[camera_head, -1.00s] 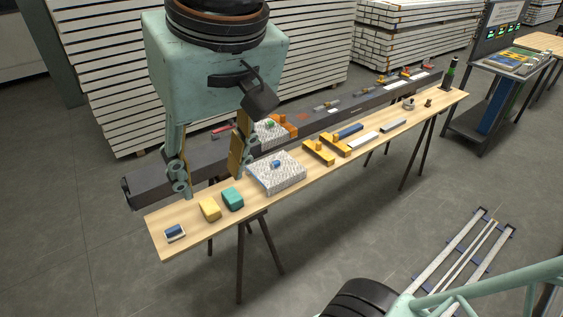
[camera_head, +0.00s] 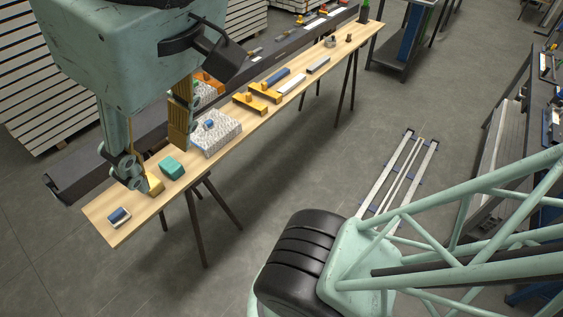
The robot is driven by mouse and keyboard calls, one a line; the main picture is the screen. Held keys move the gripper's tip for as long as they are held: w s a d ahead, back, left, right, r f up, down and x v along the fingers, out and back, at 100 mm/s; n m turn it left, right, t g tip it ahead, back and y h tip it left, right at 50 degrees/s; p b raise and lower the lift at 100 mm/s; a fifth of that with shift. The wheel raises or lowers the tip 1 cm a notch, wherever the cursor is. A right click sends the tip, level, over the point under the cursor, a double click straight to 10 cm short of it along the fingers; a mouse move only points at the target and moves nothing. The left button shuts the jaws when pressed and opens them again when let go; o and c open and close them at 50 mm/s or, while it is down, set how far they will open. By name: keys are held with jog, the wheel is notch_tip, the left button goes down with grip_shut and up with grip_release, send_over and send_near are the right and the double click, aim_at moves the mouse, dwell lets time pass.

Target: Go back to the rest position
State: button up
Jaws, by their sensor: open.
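My gripper (camera_head: 158,150) hangs at the left of the view, pointing down over the near-left part of the wooden table (camera_head: 262,131). Its two fingers are wide apart, with nothing between them that I can make out. The left finger covers part of a yellow block (camera_head: 155,184) on the table. A teal block (camera_head: 172,167) lies right of the yellow one, clear of the fingers in the picture. The gap between fingertips and tabletop is hard to judge.
A blue-and-white item (camera_head: 119,216) lies at the table's near-left end. A white patterned block (camera_head: 218,133), yellow clamp-like pieces (camera_head: 262,94) and bars line the table. A dark beam (camera_head: 85,170) runs behind. Metal rails (camera_head: 400,175) lie on the floor. Open floor lies right of the table.

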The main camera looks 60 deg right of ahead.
jog(key=shift+s+f+b, duration=0.1)
jog(key=shift+f+b, duration=2.55)
jog(key=shift+f, duration=0.15)
